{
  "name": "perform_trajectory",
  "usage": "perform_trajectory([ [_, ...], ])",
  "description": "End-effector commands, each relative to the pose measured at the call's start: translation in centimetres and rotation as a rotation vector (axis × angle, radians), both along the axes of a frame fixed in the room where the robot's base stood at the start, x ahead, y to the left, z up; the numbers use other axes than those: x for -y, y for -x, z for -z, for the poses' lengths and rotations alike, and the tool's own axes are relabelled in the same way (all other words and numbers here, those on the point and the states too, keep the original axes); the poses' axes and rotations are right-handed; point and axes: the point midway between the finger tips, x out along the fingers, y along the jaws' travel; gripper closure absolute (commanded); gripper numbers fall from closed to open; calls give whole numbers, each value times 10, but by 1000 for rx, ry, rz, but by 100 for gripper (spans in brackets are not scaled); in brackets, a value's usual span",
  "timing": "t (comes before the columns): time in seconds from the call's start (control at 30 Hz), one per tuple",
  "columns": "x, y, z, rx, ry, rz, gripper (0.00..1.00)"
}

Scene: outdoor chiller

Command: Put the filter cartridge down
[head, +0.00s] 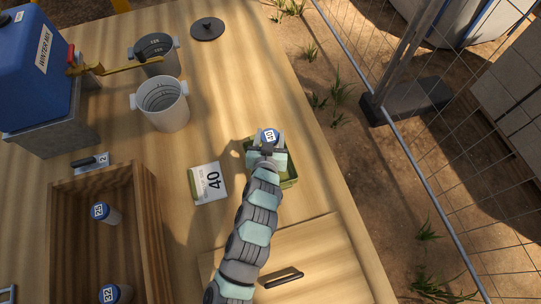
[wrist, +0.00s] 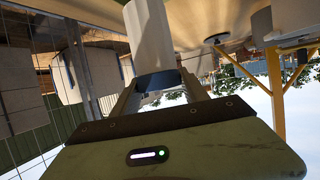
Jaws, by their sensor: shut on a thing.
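My gripper (head: 268,143) is shut on a filter cartridge (head: 270,135) with a blue-and-white labelled end; the number seems to be 40. In the wrist view the white cylinder of this cartridge (wrist: 150,38) stands between the two fingers (wrist: 158,92). In the head view the held cartridge is over or at the far end of a small green tray (head: 289,180), mostly hidden by my wrist. I cannot tell whether the cartridge touches the tray or the table. A card marked 40 (head: 207,183) lies left of the tray.
A wooden box (head: 151,215) at left holds cartridges marked 25 (head: 105,213) and 32 (head: 115,293). A white bucket (head: 163,104), a grey bucket (head: 154,56), a dark lid (head: 207,29) and a blue container (head: 35,65) stand farther back. A wire fence (head: 400,140) runs beyond the table's right edge.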

Motion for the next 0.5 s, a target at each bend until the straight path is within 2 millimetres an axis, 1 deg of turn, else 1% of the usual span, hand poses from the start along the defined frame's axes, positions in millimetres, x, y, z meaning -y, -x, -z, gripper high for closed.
perform_trajectory([
  [0.03, 0, 0, 21, -3, 2, -1, 96],
  [0.1, 1, 0, 38, -3, 1, 1, 96],
  [0.2, 1, 0, 57, -1, 1, 1, 96],
  [0.3, 0, 0, 69, -1, 1, 0, 96],
  [0.43, 0, 0, 75, 0, 1, 0, 96],
  [0.5, 0, 0, 81, 0, 0, 0, 96],
])
